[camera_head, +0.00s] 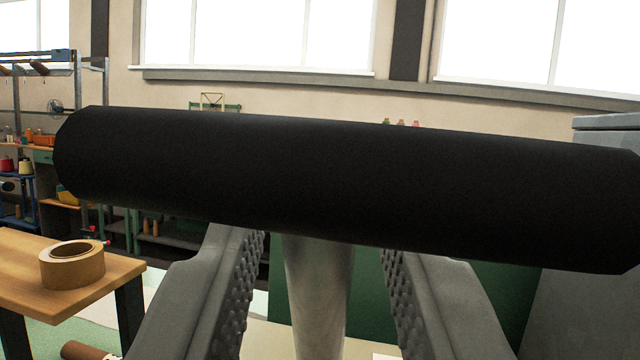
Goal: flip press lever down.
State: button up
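The press lever shows as a thick black cylindrical grip (340,185) lying across nearly the whole view, tilted slightly down to the right. A grey metal rod (318,300) runs down from beneath its middle. My gripper (322,248) is open, with one ridged grey finger on each side of the rod and a visible gap to it on both sides. The upper ends of the fingers meet the lower edge of the black grip in the picture. I cannot tell whether they touch it. The press body is not clearly visible.
A wooden table (25,265) with a tape roll (72,264) stands at the lower left. A brown cylinder (88,351) shows at the bottom left. A large grey cabinet-like body (590,300) is close on the right. Shelving with yarn cones stands at the far left, below windows.

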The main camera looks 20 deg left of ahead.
jog(key=shift+w+a+r, duration=0.1)
jog(key=shift+w, duration=0.05)
grip_shut()
